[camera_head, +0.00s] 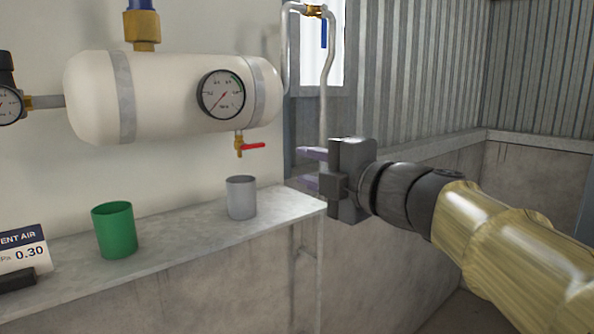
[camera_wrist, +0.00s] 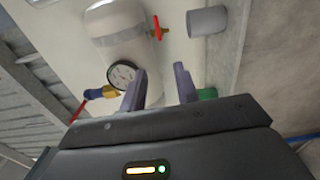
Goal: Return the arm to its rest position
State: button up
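My gripper (camera_head: 313,168) is in the middle of the head view, in front of the ledge's right end, with its fingers pointing left. In the wrist view its two purple fingers (camera_wrist: 160,88) stand apart with nothing held between them. My arm reaches in from the lower right of the head view. The gripper is apart from the grey cup and the tank.
A cream tank (camera_head: 165,95) with a gauge (camera_head: 222,94) and a red-handled drain valve (camera_head: 250,147) hangs above a ledge (camera_head: 180,238). A grey cup (camera_head: 241,198), a green cup (camera_head: 115,230) and a sign (camera_head: 22,250) stand on it. A pipe (camera_head: 323,110) runs behind my gripper.

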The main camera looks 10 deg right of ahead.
jog(key=shift+w, duration=0.1)
jog(key=w+d+f+m+g+h, duration=0.1)
jog(key=w+d+f+m+h, duration=0.15)
jog(key=f+m, duration=0.45)
jog(key=w+d+f+m+g+h, duration=0.1)
jog(key=d+f+m+h, duration=0.25)
jog(key=f, duration=0.55)
jog(key=w+d+f+m+h, duration=0.1)
jog(key=d+f+m+h, duration=0.25)
jog(key=f+m, duration=0.35)
jog(key=s+a+f+m+g, duration=0.1)
jog(key=s+f+m+g, duration=0.2)
jog(key=s+f+g, duration=0.2)
jog(key=s+a+f+m+g, duration=0.1)
jog(key=s+f+m+g, duration=0.3)
jog(key=s+f, duration=0.7)
notch_tip(320, 180, down, 6)
jog(key=shift+s+f+g, duration=0.1)
jog(key=shift+s+g, duration=0.15)
jog(key=shift+g, duration=0.45)
jog(key=shift+w+m+h, duration=0.1)
jog(key=shift+m+h, duration=0.15)
